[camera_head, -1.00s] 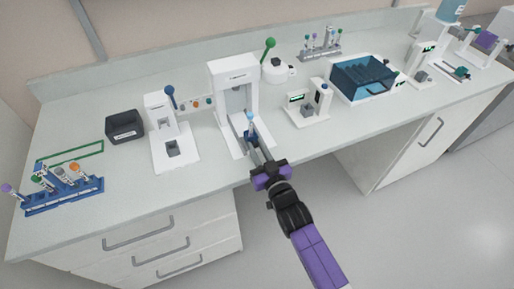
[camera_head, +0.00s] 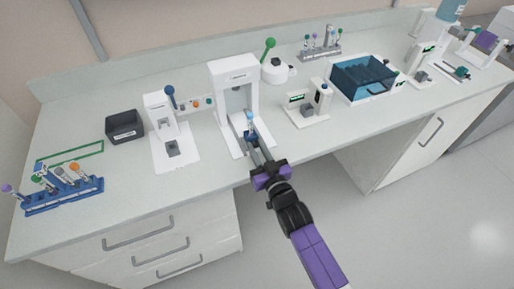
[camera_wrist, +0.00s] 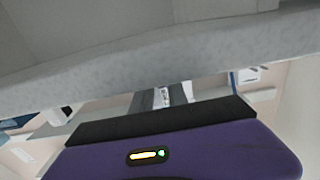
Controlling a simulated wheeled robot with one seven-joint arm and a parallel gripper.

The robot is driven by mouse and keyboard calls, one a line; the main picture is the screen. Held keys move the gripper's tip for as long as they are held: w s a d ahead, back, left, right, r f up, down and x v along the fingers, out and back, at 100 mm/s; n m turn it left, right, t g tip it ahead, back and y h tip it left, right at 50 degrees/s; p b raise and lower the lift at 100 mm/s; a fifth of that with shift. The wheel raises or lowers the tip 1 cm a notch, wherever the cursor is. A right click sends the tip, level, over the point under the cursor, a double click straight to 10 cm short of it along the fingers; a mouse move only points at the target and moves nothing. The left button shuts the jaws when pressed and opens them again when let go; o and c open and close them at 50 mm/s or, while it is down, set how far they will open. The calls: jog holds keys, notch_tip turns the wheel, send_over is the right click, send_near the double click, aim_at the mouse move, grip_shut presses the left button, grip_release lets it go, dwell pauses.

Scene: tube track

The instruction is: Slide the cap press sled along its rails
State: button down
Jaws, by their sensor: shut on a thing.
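A tube with a light blue cap (camera_head: 249,117) stands upright at the sled. My gripper (camera_head: 254,143) reaches in from the front edge, with its fingers shut at the sled. The fingers hide part of the sled and the rails. In the wrist view, the fingers (camera_wrist: 163,97) show only in a narrow strip, and the contact is not clear.
A smaller white device with a blue lever (camera_head: 160,112) and a dark box (camera_head: 124,126) stand to the left. A blue tube rack (camera_head: 62,197) is at the far left.

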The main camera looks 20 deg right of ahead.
aim_at(254, 143)
dwell(0.3)
jog(key=w+b, duration=0.2)
jog(key=b, duration=0.1)
jog(key=shift+f, duration=0.2)
jog(key=shift+w+b, duration=0.65)
jog(key=shift+b, duration=0.4)
jog(key=shift+w+r+b, duration=0.15)
jog(key=shift+w+b, duration=0.2)
jog(key=shift+b, duration=0.1)
jog(key=c, duration=1.3)
grip_release()
jog(key=shift+c, duration=0.2)
